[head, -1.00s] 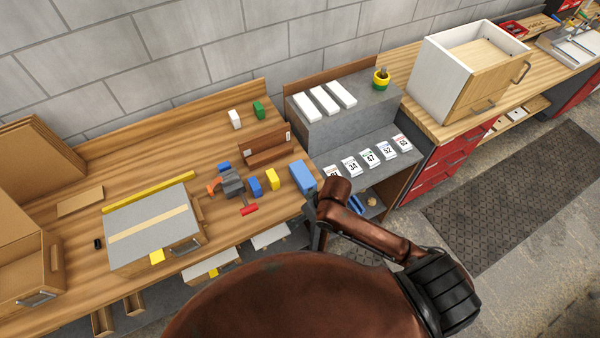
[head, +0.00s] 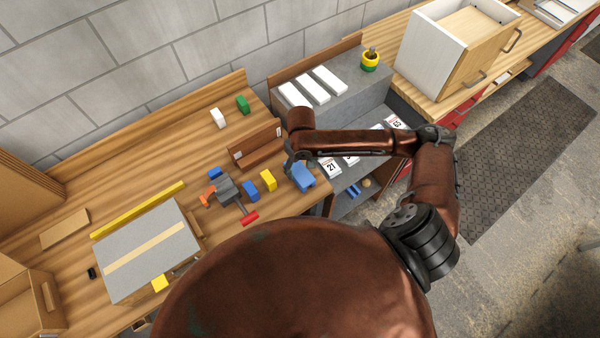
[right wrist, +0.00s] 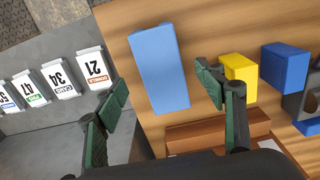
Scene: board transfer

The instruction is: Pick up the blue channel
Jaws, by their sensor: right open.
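The blue channel (head: 304,179), a long light-blue piece, lies at the right end of the wooden bench, partly covered by my right gripper in the head view. It also shows whole in the right wrist view (right wrist: 160,66). My right gripper (head: 294,163) is above the channel's end nearer the wall. In the right wrist view its two green-padded fingers (right wrist: 162,90) are open, spread to either side of the channel's near end, with nothing between them held. Whether they touch it I cannot tell. My left gripper is not in view.
A yellow block (head: 268,180) and a darker blue block (head: 250,190) stand left of the channel, beside a grey vise (head: 228,190). A brown wooden holder (head: 255,145) is behind. Numbered cards (right wrist: 95,67) lie on the grey shelf to the right.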

